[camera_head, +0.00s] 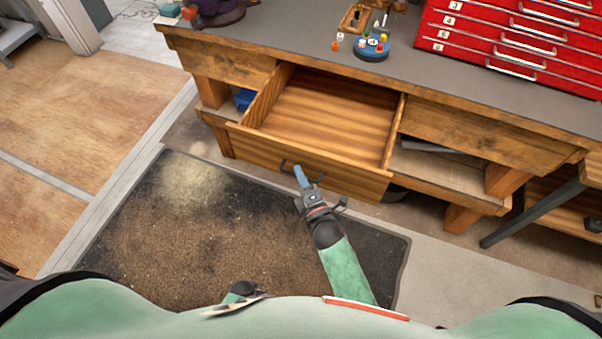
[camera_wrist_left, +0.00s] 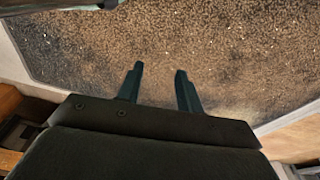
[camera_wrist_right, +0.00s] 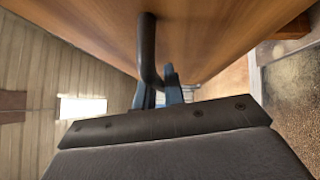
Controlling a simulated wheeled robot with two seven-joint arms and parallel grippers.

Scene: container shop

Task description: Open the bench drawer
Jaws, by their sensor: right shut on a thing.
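The bench drawer (camera_head: 330,120) is pulled well out of the wooden bench, and its inside is empty. Its front panel (camera_head: 345,176) faces me and has a dark bar handle (camera_head: 286,165). My right gripper (camera_head: 300,178) is at the handle. In the right wrist view the right gripper (camera_wrist_right: 160,88) is shut on the dark handle (camera_wrist_right: 148,50), close to the wooden drawer front (camera_wrist_right: 210,30). My left gripper (camera_wrist_left: 158,85) is open and empty above the floor mat in the left wrist view. In the head view only part of the left arm shows low in the frame.
The grey bench top (camera_head: 310,50) carries a red tool chest (camera_head: 470,45), a blue round holder (camera_head: 372,48) and a wooden tray (camera_head: 354,17). A dark mat (camera_head: 240,240) lies on the floor before the bench. A blue bin (camera_head: 244,99) sits under the bench.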

